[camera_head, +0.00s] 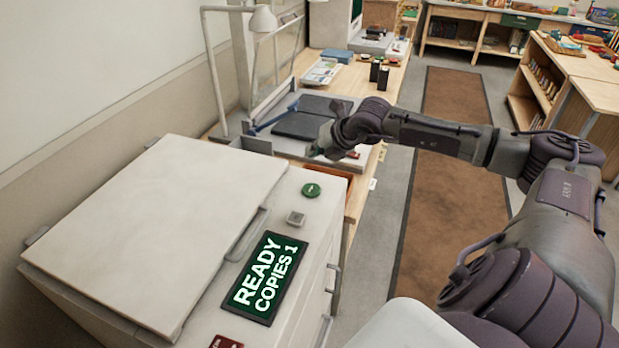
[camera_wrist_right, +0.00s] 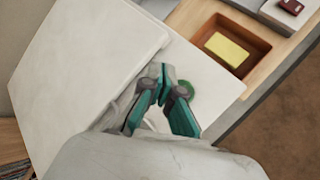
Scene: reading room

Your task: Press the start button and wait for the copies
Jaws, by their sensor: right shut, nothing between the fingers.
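The copier (camera_head: 150,225) stands at the lower left of the head view with its pale lid down. Its display (camera_head: 266,278) reads "READY COPIES 1". My right gripper (camera_head: 320,150) is shut and empty, above and beyond the green button in the head view. In the right wrist view the gripper tips (camera_wrist_right: 163,72) are over the copier; the green button (camera_wrist_right: 189,89) shows partly behind a finger. My left gripper is not in view.
A red button or label (camera_head: 226,342) sits at the panel's near end. Behind the copier is a wooden table with a paper trimmer (camera_head: 300,120) and a wooden tray with a yellow block (camera_wrist_right: 228,48). A brown carpet runner (camera_head: 440,220) lies on the right.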

